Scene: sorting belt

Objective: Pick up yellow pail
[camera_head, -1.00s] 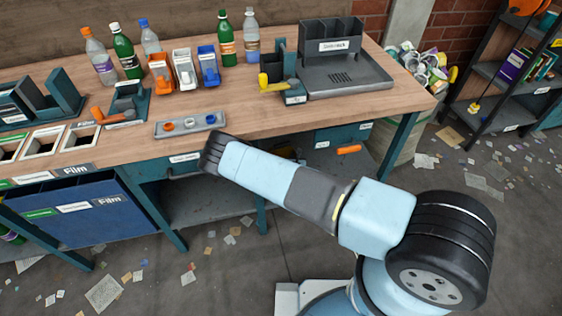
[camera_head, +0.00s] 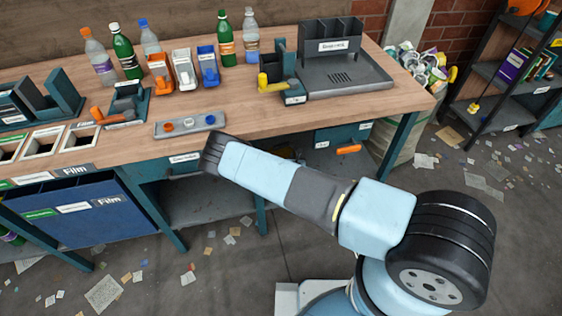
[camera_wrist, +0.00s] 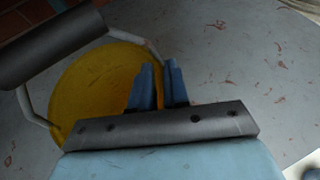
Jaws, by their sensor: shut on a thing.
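The yellow pail (camera_wrist: 90,90) fills the left middle of the wrist view. Its pale wire bail carries a thick dark grip (camera_wrist: 48,46) at upper left. My gripper (camera_wrist: 158,75) has its two blue fingers at the pail's right edge, shut on it; one finger overlaps the yellow and the other lies just outside it. The exact place of contact is hard to see. In the head view the pail and my fingers are hidden; my arm reaches down in front of the workbench (camera_head: 310,115).
A scuffed pale grey surface (camera_wrist: 235,50) spreads around the pail in the wrist view. Brick (camera_wrist: 12,22) shows at its upper left corner. In the head view, bottles, dispensers and a grey tray (camera_head: 350,82) stand on the bench. Paper scraps litter the floor (camera_head: 310,235).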

